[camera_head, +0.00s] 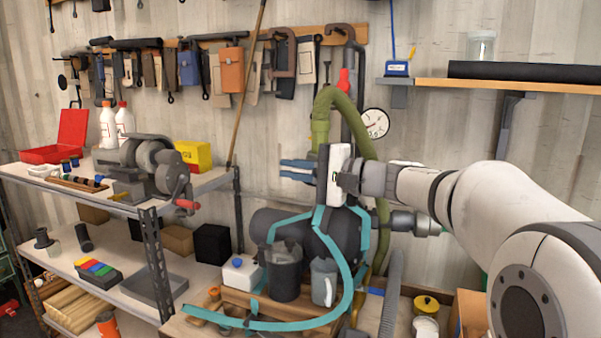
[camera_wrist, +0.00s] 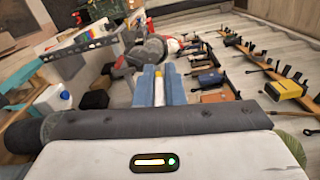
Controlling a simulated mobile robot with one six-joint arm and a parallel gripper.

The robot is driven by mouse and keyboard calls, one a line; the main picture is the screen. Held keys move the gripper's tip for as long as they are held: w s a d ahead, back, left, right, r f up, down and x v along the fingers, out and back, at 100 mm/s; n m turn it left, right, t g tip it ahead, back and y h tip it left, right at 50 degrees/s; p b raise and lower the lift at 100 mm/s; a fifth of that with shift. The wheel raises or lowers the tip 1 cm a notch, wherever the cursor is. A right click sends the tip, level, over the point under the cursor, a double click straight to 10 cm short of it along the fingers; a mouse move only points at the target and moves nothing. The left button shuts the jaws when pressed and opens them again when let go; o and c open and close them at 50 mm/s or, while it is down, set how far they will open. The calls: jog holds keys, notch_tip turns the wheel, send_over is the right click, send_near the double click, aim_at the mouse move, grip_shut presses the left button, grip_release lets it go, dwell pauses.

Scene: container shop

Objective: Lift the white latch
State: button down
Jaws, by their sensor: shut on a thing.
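My gripper (camera_head: 283,170) is at the middle of the head view, in front of the corrugated wall and above the dark tank. Its two blue fingers point left. In the wrist view, the fingers (camera_wrist: 158,88) are close together around a narrow white piece (camera_wrist: 158,92) with a yellow end. I take this piece to be the white latch. The fingers are shut on it. In the head view the latch is too small to make out between the fingers. What it is fixed to, if anything, cannot be told.
A bench grinder (camera_head: 143,158) with a red-handled crank stands on the metal shelf (camera_head: 215,181) at left. Tools hang on a wall rail above. A green hose (camera_head: 323,118) arches close behind my gripper. A dark tank (camera_head: 335,238) and grey cups (camera_head: 284,272) stand below.

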aim_at(313, 172)
jog(key=c, duration=1.5)
grip_release()
jog(key=b+v, duration=0.2)
jog(key=v, duration=0.6)
